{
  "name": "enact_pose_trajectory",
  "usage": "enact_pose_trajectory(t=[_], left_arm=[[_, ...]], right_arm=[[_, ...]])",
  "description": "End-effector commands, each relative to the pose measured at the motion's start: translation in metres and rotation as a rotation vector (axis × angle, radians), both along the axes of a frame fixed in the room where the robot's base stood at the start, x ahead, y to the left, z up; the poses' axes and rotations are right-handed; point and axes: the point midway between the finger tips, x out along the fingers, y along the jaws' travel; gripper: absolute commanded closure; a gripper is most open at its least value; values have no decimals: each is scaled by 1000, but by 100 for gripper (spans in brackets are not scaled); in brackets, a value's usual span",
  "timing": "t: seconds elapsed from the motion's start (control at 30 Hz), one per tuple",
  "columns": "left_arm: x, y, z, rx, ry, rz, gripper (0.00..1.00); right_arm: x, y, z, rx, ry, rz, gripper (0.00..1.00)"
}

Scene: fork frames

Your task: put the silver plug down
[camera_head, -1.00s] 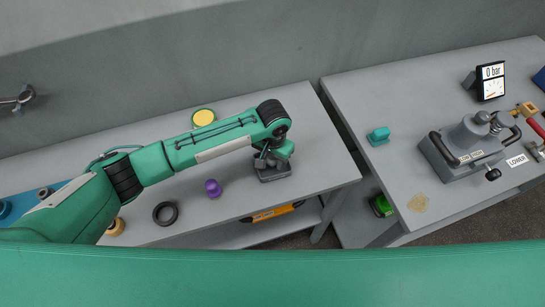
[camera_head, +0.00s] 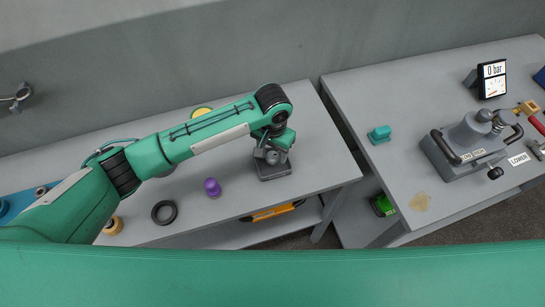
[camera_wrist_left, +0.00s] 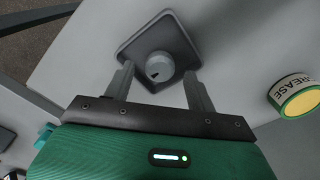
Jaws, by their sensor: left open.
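The silver plug (camera_wrist_left: 160,66) stands on a small dark grey square tray (camera_wrist_left: 140,47), seen in the left wrist view. The tray (camera_head: 274,174) lies near the right end of the left table in the head view, with the plug (camera_head: 272,157) partly hidden by my gripper. My left gripper (camera_head: 271,146) is just above the tray. In the left wrist view its two fingers (camera_wrist_left: 159,72) are open, one on each side of the plug, with gaps visible. My right gripper is not in view.
A purple knob (camera_head: 212,187), a black ring (camera_head: 164,212) and a yellow-topped grease tin (camera_head: 202,111) are on the left table. A gap separates it from the right table (camera_head: 350,90), which bears a teal piece (camera_head: 379,134) and a grey pump (camera_head: 470,140).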

Motion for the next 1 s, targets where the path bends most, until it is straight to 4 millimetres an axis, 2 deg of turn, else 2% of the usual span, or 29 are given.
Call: enact_pose_trajectory(t=[0.2,0.4,0.57,1.0], left_arm=[[0,-1,45,-3,-2,-2,43],[0,-1,73,-2,0,-2,43],[-1,-1,81,-1,1,-1,43],[-1,-1,81,0,1,-1,43]], right_arm=[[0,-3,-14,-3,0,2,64],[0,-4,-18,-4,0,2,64],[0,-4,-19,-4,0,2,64],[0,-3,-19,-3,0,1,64]])
